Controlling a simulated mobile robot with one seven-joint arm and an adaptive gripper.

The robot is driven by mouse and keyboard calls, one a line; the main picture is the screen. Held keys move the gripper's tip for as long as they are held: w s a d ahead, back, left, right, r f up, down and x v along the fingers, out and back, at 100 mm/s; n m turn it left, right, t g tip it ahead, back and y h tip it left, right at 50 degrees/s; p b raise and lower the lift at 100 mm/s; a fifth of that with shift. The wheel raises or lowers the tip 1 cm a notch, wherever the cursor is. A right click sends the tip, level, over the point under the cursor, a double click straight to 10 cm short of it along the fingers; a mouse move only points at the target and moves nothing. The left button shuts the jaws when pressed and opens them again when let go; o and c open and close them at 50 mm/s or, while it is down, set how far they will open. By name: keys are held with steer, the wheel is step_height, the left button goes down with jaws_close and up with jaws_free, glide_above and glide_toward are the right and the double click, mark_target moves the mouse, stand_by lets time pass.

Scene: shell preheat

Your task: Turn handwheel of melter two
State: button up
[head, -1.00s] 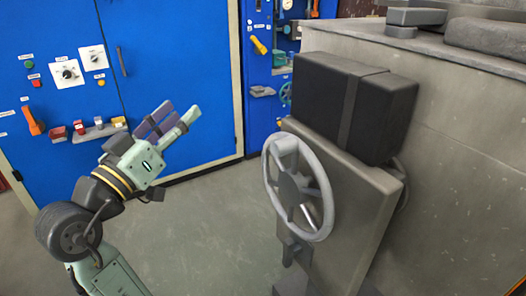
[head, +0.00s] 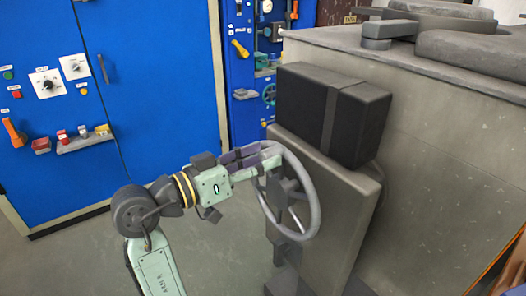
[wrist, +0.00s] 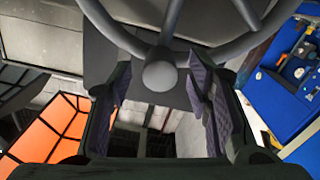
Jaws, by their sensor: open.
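The grey handwheel (head: 316,205) with several spokes stands upright on the front of a grey housing (head: 345,205) in the head view. My gripper (head: 272,158) is at the wheel's upper left rim and overlaps it in that view. In the wrist view my gripper (wrist: 165,105) has its two padded fingers apart. The handwheel's knob-like round end (wrist: 160,74) shows between the fingertips, with the rim and spokes (wrist: 240,40) beyond. I cannot tell whether a finger touches the wheel. No label naming the melter is readable.
A black box (head: 335,112) sits on top of the housing, against a large grey melter body (head: 440,160). Blue cabinets (head: 150,110) with switches, knobs and a small shelf stand at the left. A smaller teal handwheel (head: 269,94) is at the back. Grey floor lies open at lower left.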

steer(key=shift+w+d, duration=0.3)
steer(key=shift+d, duration=0.1)
jaws_close()
stand_by(0.4)
